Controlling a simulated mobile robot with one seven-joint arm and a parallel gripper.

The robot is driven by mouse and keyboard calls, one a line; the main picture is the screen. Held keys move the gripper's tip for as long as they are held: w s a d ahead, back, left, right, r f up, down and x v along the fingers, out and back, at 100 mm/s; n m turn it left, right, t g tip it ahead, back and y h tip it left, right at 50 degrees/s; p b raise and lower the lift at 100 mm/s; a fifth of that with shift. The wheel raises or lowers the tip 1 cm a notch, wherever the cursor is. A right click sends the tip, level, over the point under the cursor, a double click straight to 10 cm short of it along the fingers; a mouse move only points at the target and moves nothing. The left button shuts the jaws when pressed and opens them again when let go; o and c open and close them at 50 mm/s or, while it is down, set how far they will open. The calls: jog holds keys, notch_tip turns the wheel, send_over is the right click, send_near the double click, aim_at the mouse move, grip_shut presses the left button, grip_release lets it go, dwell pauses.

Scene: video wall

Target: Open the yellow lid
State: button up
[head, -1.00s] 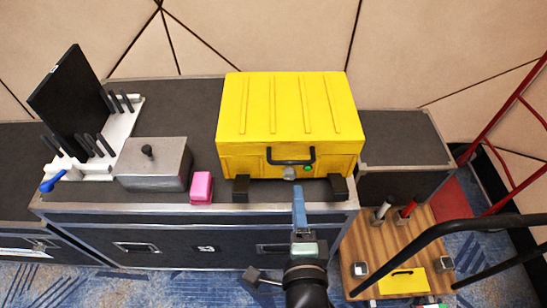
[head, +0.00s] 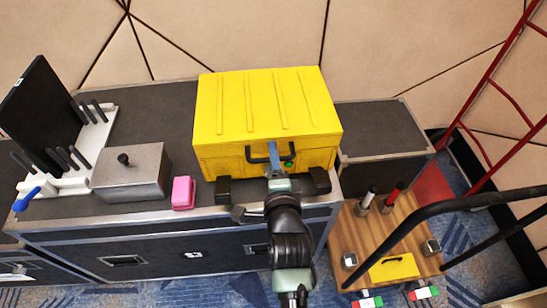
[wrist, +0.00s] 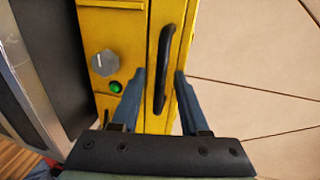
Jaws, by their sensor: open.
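The yellow case with its ribbed yellow lid (head: 265,105) stands shut on the dark road case. A black handle (head: 257,153) is on the front of the lid; in the wrist view the handle (wrist: 163,65) runs upright between my fingers. My gripper (wrist: 157,80) is open, with one blue finger on each side of the handle, apart from it. In the head view my gripper (head: 273,155) is at the case's front. A grey knob (wrist: 103,63) and a green button (wrist: 115,87) sit beside the left finger in the wrist view.
A grey metal box (head: 132,175), a pink block (head: 183,193) and a white rack (head: 70,170) stand left on the road case (head: 110,215). A wooden cart (head: 395,235) with a black rail and a red frame (head: 490,90) are at the right.

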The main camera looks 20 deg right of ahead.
grip_shut()
dwell(1.4)
